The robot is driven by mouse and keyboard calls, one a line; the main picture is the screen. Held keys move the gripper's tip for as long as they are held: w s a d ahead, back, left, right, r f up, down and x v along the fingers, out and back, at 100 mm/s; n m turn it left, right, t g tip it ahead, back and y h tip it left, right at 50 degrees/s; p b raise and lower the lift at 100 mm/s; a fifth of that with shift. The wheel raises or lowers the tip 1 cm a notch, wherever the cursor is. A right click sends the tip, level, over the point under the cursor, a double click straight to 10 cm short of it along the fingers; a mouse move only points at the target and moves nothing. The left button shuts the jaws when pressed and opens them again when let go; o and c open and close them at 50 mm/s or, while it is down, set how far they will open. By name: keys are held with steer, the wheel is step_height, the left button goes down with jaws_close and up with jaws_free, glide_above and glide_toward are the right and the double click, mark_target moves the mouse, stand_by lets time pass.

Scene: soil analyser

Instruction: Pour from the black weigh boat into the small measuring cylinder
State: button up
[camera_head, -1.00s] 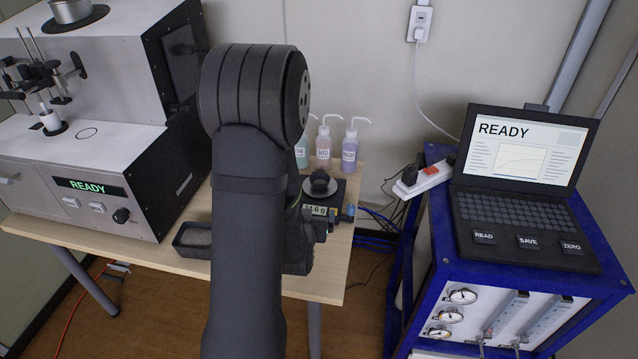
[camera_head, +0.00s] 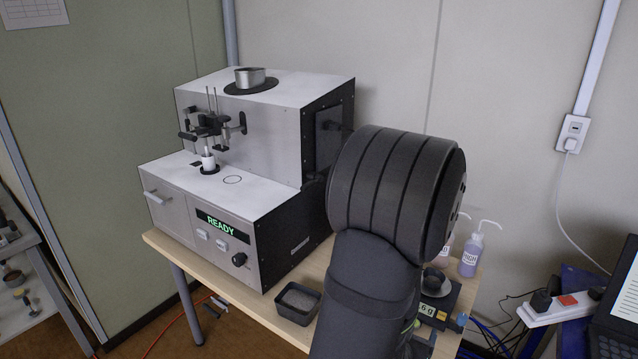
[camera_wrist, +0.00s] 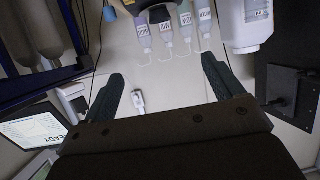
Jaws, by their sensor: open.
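My gripper (camera_wrist: 163,88) is open in the wrist view, with its two dark fingers wide apart and nothing between them. In the head view my arm hides it. A dark, rounded vessel (camera_head: 436,281) sits on the balance (camera_head: 440,310), partly behind my arm; I cannot tell if it is the black weigh boat.
The analyser (camera_head: 262,128) shows READY and fills the table's left part. Wash bottles (camera_head: 470,255) stand at the back right, seen inverted in the wrist view (camera_wrist: 185,22). A power strip (camera_head: 560,308) and laptop (camera_head: 622,300) are at the right. A side cart (camera_head: 35,300) stands far left.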

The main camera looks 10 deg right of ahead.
steer(key=m+g+h, duration=0.3)
steer(key=m+g, duration=0.2)
glide_toward(438, 277)
steer(key=shift+w+a+f, duration=0.1)
steer(key=shift+f, duration=0.25)
steer(key=shift+h, duration=0.3)
steer(key=shift+x, duration=2.75)
steer(key=shift+r, duration=0.2)
steer(key=shift+c, duration=0.3)
steer(key=c, duration=0.8)
